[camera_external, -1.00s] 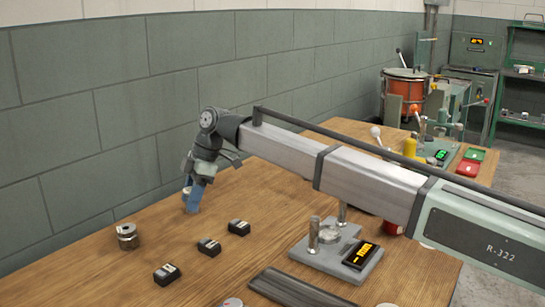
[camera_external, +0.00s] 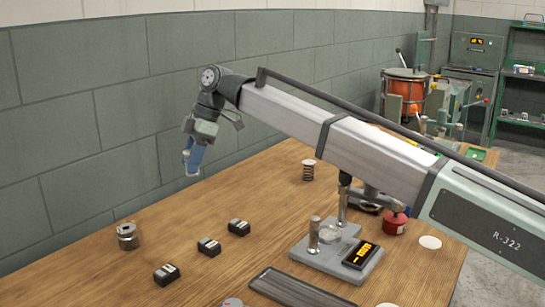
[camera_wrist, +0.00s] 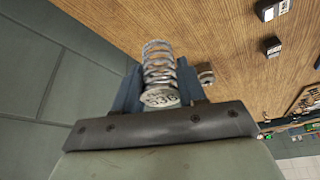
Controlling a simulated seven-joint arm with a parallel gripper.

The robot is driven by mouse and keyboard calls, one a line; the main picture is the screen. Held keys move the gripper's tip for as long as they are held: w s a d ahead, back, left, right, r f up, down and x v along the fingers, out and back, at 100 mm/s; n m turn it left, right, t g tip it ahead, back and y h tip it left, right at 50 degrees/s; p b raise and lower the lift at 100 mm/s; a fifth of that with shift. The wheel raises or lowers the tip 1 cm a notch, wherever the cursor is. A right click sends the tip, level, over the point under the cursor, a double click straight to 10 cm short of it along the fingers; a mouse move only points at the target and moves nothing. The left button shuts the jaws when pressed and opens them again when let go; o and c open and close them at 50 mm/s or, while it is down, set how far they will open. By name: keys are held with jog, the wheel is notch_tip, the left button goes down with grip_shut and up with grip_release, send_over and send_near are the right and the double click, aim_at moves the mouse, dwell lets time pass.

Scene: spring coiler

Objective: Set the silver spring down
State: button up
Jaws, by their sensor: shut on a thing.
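The silver spring (camera_wrist: 159,70) is between the blue fingers of my gripper (camera_wrist: 155,92) in the wrist view, with a marked end face towards the camera. In the external view my gripper (camera_external: 193,160) hangs above the far left part of the wooden table (camera_external: 150,215), close to the wall. The fingers are shut on the spring. The spring itself is hard to make out in the external view.
Three small dark blocks (camera_external: 209,246) stand in a row on the table, with a metal cylinder (camera_external: 128,236) to their left. A copper-coloured spring (camera_external: 308,170) stands near the back edge. A plate with a lit display (camera_external: 361,255) is at front right. The wall (camera_external: 80,120) is close behind my gripper.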

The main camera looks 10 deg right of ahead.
jog(key=w+d+m+t+h, duration=0.5)
jog(key=w+d+m, duration=0.6)
jog(key=m, duration=1.3)
jog(key=shift+w+d+f+t, duration=0.3)
jog(key=shift+w+d+t, duration=0.05)
jog(key=shift+d+t, duration=0.05)
jog(key=shift+f, duration=4.55)
jog(key=shift+f, duration=0.1)
jog(key=o, duration=1.1)
